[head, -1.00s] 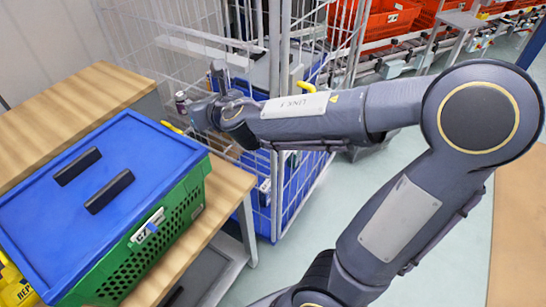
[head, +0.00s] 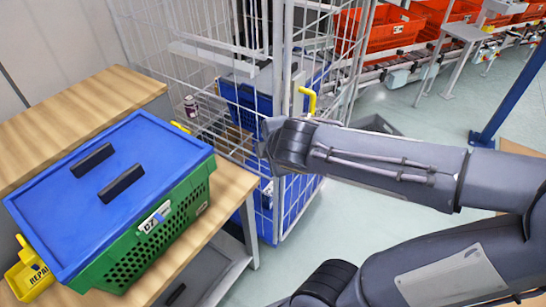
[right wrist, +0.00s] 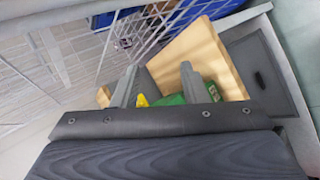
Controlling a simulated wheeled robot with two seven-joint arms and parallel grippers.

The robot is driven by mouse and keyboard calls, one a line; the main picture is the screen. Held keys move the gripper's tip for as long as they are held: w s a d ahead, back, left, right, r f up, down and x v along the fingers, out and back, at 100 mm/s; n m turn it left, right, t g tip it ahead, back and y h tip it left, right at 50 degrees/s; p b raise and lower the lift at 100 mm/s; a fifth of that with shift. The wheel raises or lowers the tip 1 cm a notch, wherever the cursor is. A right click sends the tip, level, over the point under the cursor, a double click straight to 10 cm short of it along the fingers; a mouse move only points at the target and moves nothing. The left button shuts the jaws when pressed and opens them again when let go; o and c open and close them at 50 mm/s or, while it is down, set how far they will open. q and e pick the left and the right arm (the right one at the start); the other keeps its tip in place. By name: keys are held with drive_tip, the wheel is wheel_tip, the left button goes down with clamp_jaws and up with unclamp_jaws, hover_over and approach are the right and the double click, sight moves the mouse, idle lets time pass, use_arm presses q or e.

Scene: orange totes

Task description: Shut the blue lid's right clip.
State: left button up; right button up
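The blue lid (head: 110,190) lies on a green crate (head: 185,212) on the wooden table, with two black handles on top. In the right wrist view my right gripper (right wrist: 159,68) is open and empty, with part of the green crate (right wrist: 172,99) between and beyond the fingers. My left gripper is out of view.
A wire cage trolley (head: 245,95) with blue contents stands behind and right of the wooden table (head: 85,110). Orange totes (head: 375,30) stand on a conveyor at the back.

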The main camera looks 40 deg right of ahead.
drive_tip(key=shift+s+a+f+m+g+y, duration=0.15)
drive_tip(key=shift+s+a+f+m+g, duration=0.1)
drive_tip(key=shift+s+m, duration=0.3)
drive_tip(key=shift+s+a+f+m+g+y, duration=0.15)
drive_tip(key=shift+s+a+f+m, duration=0.05)
drive_tip(key=shift+s+m, duration=0.3)
drive_tip(key=s+a+f+m+g+y+p, duration=0.1)
drive_tip(key=s+a+m+g+y, duration=0.1)
drive_tip(key=s+a+m+y, duration=0.4)
drive_tip(key=s+a+m, duration=0.5)
drive_tip(key=m, duration=0.2)
drive_tip(key=shift+f+y, duration=0.3)
drive_tip(key=shift+y, duration=0.1)
drive_tip(key=shift+s, duration=0.1)
